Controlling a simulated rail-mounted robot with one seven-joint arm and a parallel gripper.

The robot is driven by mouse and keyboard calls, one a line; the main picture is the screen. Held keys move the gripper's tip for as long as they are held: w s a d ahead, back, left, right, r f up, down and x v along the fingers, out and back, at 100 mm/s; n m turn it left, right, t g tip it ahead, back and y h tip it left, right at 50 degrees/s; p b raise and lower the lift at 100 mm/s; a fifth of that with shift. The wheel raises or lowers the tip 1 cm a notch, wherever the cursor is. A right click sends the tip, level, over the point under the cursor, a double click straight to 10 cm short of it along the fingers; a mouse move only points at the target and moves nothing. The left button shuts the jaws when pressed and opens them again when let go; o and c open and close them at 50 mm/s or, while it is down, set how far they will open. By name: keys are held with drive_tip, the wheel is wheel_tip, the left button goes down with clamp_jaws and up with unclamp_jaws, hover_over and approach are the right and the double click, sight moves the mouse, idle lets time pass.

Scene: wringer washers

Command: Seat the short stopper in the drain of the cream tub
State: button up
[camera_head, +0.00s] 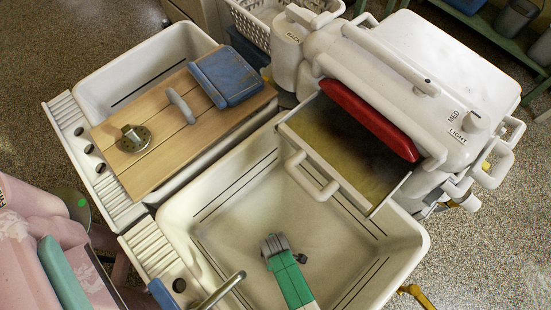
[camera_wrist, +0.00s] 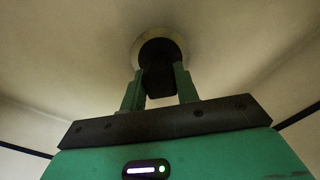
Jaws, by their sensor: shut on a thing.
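The cream tub (camera_head: 340,245) is the open front basin. My gripper (camera_head: 273,243) reaches down inside it, with its green body toward the bottom of the picture. In the wrist view my gripper (camera_wrist: 160,85) has its two green fingers shut on a black stopper (camera_wrist: 158,82). A pale drain ring (camera_wrist: 177,38) lies directly beyond the stopper, with dark inside it. The stopper overlaps the ring in this view; I cannot tell whether it is in the drain or just above it. The stopper and drain are not clear in the head view.
A wringer with a red bar (camera_head: 368,120) and a tray (camera_head: 335,150) overhangs the tub's back. A metal spout (camera_head: 222,290) crosses the front-left rim.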

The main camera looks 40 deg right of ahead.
drive_tip(key=shift+s+f, duration=0.1)
drive_tip(key=shift+f, duration=0.2)
drive_tip(key=shift+c, duration=0.4)
drive_tip(key=o, duration=1.1)
drive_tip(key=shift+o, duration=0.5)
drive_tip(key=shift+r, duration=0.1)
drive_tip(key=o, duration=0.4)
drive_tip(key=shift+r, duration=0.1)
wheel_tip(320, 180, up, 7)
drive_tip(key=p, duration=0.7)
